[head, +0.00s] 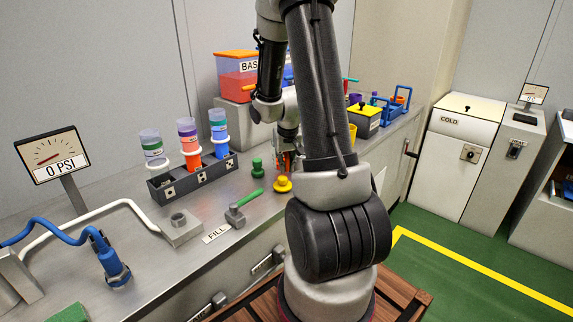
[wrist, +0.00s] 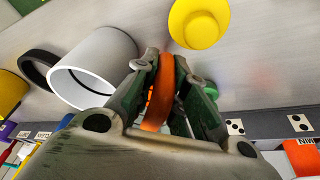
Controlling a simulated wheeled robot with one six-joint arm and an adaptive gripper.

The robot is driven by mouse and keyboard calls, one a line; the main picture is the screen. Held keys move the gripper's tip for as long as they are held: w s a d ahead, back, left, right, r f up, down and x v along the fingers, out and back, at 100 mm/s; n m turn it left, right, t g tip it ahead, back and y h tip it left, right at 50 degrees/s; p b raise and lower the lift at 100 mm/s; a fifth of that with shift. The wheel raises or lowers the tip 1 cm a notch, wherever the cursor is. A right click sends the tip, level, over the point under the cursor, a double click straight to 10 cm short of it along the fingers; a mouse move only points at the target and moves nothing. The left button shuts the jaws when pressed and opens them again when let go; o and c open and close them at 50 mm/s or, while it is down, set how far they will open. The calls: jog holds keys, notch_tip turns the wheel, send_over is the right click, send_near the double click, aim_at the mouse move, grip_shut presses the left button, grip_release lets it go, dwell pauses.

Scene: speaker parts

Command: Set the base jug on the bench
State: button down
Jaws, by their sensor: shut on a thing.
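A yellow knob (head: 282,184) and a green knob (head: 257,165) stand close to my gripper. A dark rack (head: 195,178) with several cups is to the left. A tank marked "BAS" (head: 237,75) stands behind.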

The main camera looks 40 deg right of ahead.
jog(key=w, duration=0.1)
jog(key=w+d, duration=0.1)
jog(key=w, duration=0.1)
jog(key=w+d, duration=0.1)
jog(key=w, duration=0.1)
jog(key=shift+w+d+f, duration=0.15)
jog(key=shift+w+f, duration=0.05)
jog(key=shift+f, duration=0.2)
jog(key=shift+w+d+f, duration=0.1)
jog(key=shift+w+d, duration=0.45)
jog(key=shift+w, duration=0.75)
jog(key=shift+w+d, duration=0.5)
jog(key=shift+w, duration=0.75)
jog(key=shift+w+d+f, duration=0.1)
jog(key=shift+w+d, duration=0.45)
jog(key=shift+w, duration=0.75)
jog(key=shift+s+f, duration=0.1)
jog(key=shift+f, duration=0.25)
jog(key=c, duration=1.4)
grip_release()
jog(key=shift+o, duration=0.2)
